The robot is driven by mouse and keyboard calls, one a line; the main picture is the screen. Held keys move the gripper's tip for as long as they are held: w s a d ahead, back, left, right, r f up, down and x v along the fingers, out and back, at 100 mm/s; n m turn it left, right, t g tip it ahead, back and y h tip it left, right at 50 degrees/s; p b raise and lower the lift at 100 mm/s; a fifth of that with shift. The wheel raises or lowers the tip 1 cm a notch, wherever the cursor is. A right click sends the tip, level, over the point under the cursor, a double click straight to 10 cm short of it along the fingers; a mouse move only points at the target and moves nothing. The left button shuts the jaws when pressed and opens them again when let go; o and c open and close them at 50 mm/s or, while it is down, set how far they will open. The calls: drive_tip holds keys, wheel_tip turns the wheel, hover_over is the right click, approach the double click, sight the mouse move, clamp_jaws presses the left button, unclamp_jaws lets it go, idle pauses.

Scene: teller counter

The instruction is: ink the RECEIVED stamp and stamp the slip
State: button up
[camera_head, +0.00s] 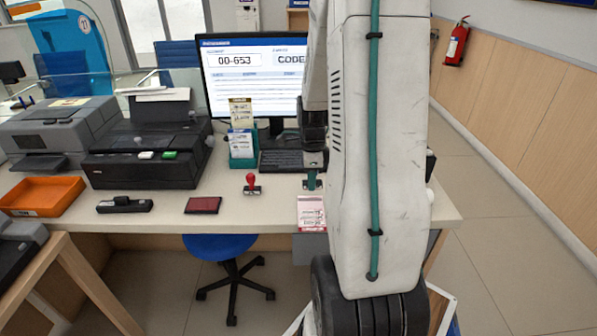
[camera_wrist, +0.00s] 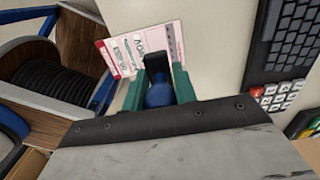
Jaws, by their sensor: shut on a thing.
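My gripper (camera_wrist: 159,82) is shut on a stamp with a blue handle (camera_wrist: 159,95) and a dark base. In the head view my gripper (camera_head: 312,176) is over the counter, partly hidden by my arm. The slip (camera_head: 311,214) lies at the counter's front edge, just in front of my gripper. In the wrist view the slip (camera_wrist: 126,50) lies beyond the held stamp, which covers part of it. A stamp with a red handle (camera_head: 251,185) stands upright to the left. A dark red ink pad (camera_head: 203,205) lies farther left. I cannot read either stamp's label.
A keyboard (camera_head: 284,161) and a teal holder with leaflets (camera_head: 242,147) are behind. A black stapler (camera_head: 124,205), an orange tray (camera_head: 42,196) and a black printer (camera_head: 146,160) are at the left. The counter between pad and slip is clear apart from the red-handled stamp.

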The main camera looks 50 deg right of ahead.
sight(310, 204)
drive_tip(key=shift+w+f, duration=0.1)
drive_tip(key=shift+f, duration=2.9)
drive_tip(key=shift+f, duration=0.6)
drive_tip(key=shift+r, duration=3.55)
